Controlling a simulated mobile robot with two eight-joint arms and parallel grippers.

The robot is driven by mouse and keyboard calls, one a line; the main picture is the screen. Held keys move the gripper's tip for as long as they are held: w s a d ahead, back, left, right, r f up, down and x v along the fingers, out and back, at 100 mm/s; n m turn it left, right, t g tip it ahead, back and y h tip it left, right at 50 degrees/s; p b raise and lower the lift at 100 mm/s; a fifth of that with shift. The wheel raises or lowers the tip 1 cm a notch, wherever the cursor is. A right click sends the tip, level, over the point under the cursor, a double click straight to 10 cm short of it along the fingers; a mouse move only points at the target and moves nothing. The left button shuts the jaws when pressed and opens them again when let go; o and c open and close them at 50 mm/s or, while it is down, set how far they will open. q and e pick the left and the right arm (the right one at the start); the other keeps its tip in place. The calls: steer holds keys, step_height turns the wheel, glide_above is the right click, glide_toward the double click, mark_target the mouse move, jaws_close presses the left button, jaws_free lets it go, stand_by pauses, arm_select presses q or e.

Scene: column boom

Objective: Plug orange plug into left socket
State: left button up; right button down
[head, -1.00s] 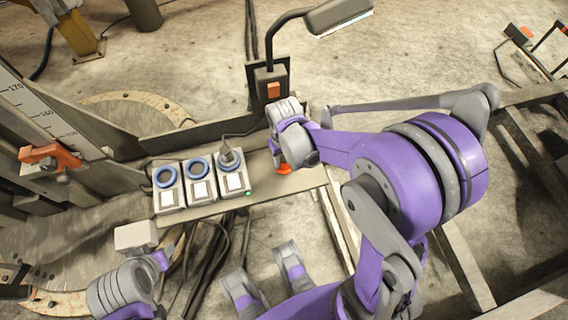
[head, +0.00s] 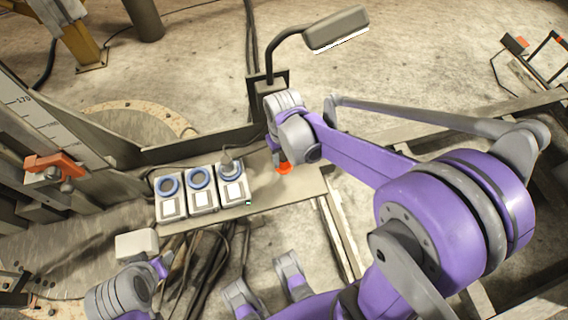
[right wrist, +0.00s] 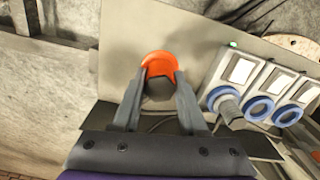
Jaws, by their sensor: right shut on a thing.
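The orange plug (head: 284,169) is in the jaws of my right gripper (head: 278,158), over the shelf right of the socket row. In the right wrist view the two fingers close on the plug's dark body, below its orange rim (right wrist: 158,62). The left socket (head: 169,187) has an empty blue ring; in the right wrist view it is the far right one (right wrist: 289,115). The middle socket (head: 199,178) is empty too. The right socket (head: 230,171) holds a grey plug with a cable. My left gripper (head: 160,268) is at the lower left; its jaws do not show clearly.
A lamp (head: 337,30) stands behind my right gripper. An orange clamp (head: 52,166) sits on the scale post at the left. Dark cables (head: 207,250) hang below the shelf (head: 300,187). A green light (head: 248,203) glows beside the right socket.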

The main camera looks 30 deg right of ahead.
mark_target(284, 156)
step_height(284, 156, up, 3)
steer(key=shift+r+p, duration=0.15)
steer(key=shift+p, duration=0.25)
steer(key=shift+r+p, duration=1.8)
steer(key=shift+r, duration=0.55)
arm_select(q)
steer(key=r, duration=0.4)
steer(key=shift+w+r, duration=0.2)
steer(key=shift+r, duration=0.2)
